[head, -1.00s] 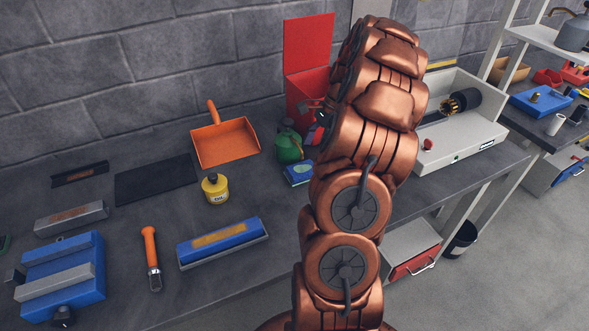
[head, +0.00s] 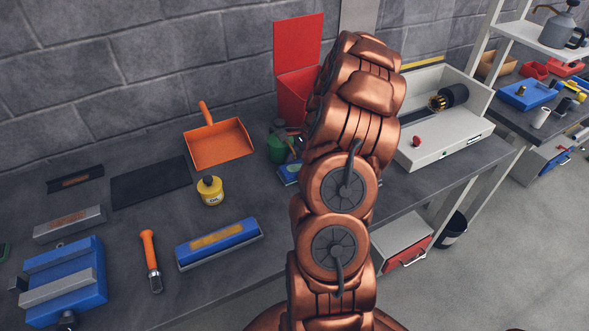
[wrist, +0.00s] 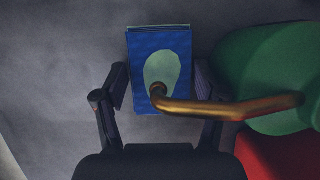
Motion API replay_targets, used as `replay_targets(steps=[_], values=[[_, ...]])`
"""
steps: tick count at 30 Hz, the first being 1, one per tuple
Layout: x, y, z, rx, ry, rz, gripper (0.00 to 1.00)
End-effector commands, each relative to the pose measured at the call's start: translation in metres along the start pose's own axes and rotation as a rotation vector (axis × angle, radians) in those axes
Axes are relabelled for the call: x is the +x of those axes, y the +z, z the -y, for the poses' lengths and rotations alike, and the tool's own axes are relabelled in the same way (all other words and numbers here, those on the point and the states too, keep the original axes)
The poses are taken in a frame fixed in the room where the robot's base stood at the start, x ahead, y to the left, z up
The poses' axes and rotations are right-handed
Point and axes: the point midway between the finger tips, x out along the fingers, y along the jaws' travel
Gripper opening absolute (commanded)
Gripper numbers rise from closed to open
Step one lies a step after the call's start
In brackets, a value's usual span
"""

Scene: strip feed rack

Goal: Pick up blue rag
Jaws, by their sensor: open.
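The blue rag (wrist: 160,45) is a flat folded blue piece with a pale green oval patch. It lies on the grey bench below my gripper (wrist: 161,88) in the wrist view. My gripper is open and empty, its two dark fingers at either side of the rag's near end. I cannot tell whether they touch it. The brass spout of the green oil can (wrist: 265,70) crosses over the rag's near edge between the fingers. In the head view the rag (head: 287,174) is partly hidden by my arm, and my gripper is mostly hidden too.
The green can (head: 278,147) and an open red box (head: 294,95) stand close behind the rag. A white tray (head: 440,140) is to the right.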

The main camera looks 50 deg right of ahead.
Motion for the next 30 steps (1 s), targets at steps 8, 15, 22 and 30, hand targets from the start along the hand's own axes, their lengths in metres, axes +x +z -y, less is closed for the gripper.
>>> replay_targets(steps=[8, 15, 22, 30], values=[[0.000, 0.000, 0.000, 0.000, 0.000, 0.000, 0.55], [0.000, 0.000, 0.000, 0.000, 0.000, 0.000, 0.37], [-0.001, 0.000, 0.000, 0.000, 0.000, 0.000, 0.37], [-0.020, 0.007, 0.001, -0.001, -0.004, -0.002, 0.37]])
